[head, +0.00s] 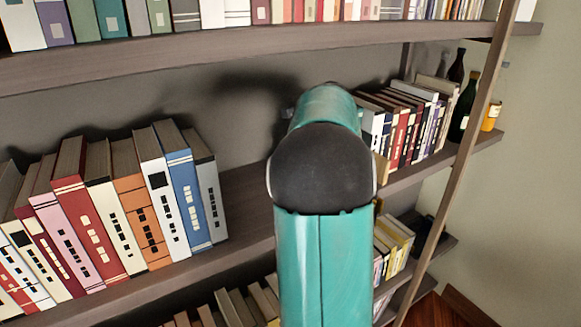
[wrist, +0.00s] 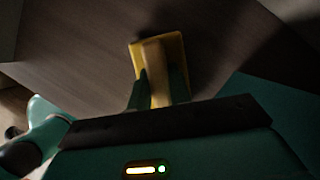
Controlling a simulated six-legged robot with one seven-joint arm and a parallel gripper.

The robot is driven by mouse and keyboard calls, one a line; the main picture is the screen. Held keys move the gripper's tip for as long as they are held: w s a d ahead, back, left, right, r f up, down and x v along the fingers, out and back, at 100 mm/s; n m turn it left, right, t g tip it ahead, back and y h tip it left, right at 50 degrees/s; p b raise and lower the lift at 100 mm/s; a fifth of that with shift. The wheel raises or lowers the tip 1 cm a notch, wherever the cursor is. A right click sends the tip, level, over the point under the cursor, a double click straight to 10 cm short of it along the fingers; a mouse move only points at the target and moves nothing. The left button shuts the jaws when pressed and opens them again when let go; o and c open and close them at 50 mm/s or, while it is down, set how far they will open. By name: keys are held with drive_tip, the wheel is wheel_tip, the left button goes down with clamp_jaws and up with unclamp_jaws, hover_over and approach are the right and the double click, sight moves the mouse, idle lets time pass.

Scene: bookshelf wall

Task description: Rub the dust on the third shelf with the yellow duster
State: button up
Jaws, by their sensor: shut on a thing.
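The yellow duster (wrist: 174,48) shows in the wrist view, with a flat yellow pad and a tan handle. My gripper (wrist: 158,88) is shut on the handle, a green finger on each side. The pad lies over a dark wooden board (wrist: 75,70); I cannot tell whether it touches. In the head view my teal arm reaches over the middle shelf (head: 245,195), into the gap between two groups of books. I cannot make out any dust in either view.
Books (head: 110,205) lean on the shelf left of my arm. More books (head: 410,118) and dark bottles (head: 463,105) stand to its right. An upper shelf (head: 200,55) with books runs above. A slanted wooden post (head: 465,150) stands at the right.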

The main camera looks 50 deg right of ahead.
drive_tip(key=shift+s+d, duration=0.15)
drive_tip(key=shift+d, duration=0.25)
drive_tip(key=shift+f, duration=0.1)
drive_tip(key=shift+r, duration=3.05)
drive_tip(key=shift+r, duration=0.15)
drive_tip(key=shift+r, duration=1.35)
drive_tip(key=shift+a, duration=0.1)
